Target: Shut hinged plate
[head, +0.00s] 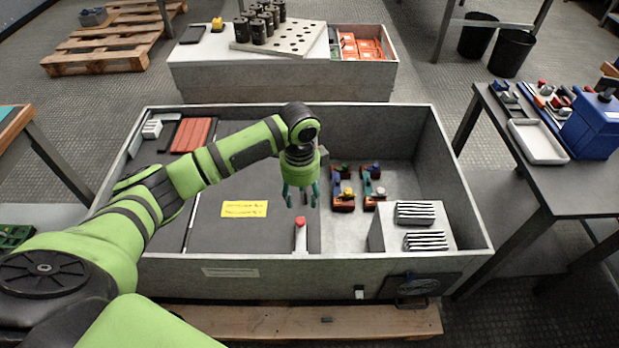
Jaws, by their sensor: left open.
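A dark grey plate (215,228) with a yellow label (244,209) shows in the left part of a large grey open-topped box (464,190). It looks like the hinged plate; it appears flat, but its hinge and how far it is open cannot be made out. A pale post with a red cap (300,236) stands at the plate's right front corner, near the box's front wall. My left gripper (302,198) points down, open and empty, and appears above and behind the red-capped post. My right gripper is not in view.
Red-based parts (343,195) and a white block with slotted black-and-white stacks (388,235) occupy the box's right side. Red bars (192,135) lie at its back left. Another box (230,80) stands behind. A side table (575,190) with a blue container (592,128) stands right.

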